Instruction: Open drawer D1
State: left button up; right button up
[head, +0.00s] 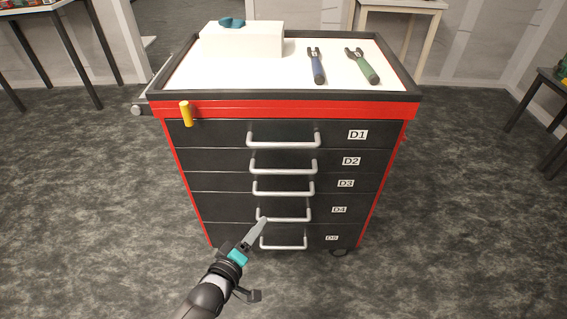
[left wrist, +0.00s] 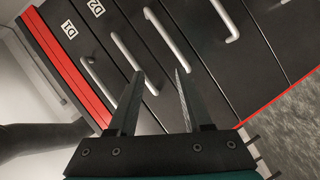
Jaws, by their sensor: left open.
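The drawer D1 (head: 220,132) is the top drawer of a black and red tool cabinet and looks shut. Its silver bar handle (head: 284,142) is clear of any gripper. In the left wrist view the D1 label (left wrist: 69,28) and the D1 handle (left wrist: 97,82) show at the left, with the cabinet turned sideways. My left gripper (head: 261,224) is in front of the lower drawers, below the D1 handle. In the left wrist view its two fingers (left wrist: 159,74) are apart with nothing held between them. My right gripper is not in view.
Drawers D2 (head: 215,158), D3, D4 and D5 below look shut, each with a bar handle. The cabinet top holds a white box (head: 242,40), blue-handled pliers (head: 318,68) and green-handled pliers (head: 364,68). Floor around is clear.

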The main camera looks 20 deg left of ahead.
aim_at(282, 147)
pick_arm(q)
jog(key=w+r+n+t+b, duration=0.4)
jog(key=r+t+b, duration=0.1)
jog(key=r, duration=0.5)
jog(key=shift+n+h, duration=0.3)
jog(key=shift+h, duration=0.1)
jog(key=shift+b+x, duration=2.3)
jog(key=shift+x, duration=5.15)
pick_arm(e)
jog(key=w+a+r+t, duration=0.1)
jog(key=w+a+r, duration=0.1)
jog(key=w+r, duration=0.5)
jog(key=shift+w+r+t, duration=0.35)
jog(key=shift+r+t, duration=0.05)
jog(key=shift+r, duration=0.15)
pick_arm(q)
jog(key=shift+d, duration=0.1)
grip_shut()
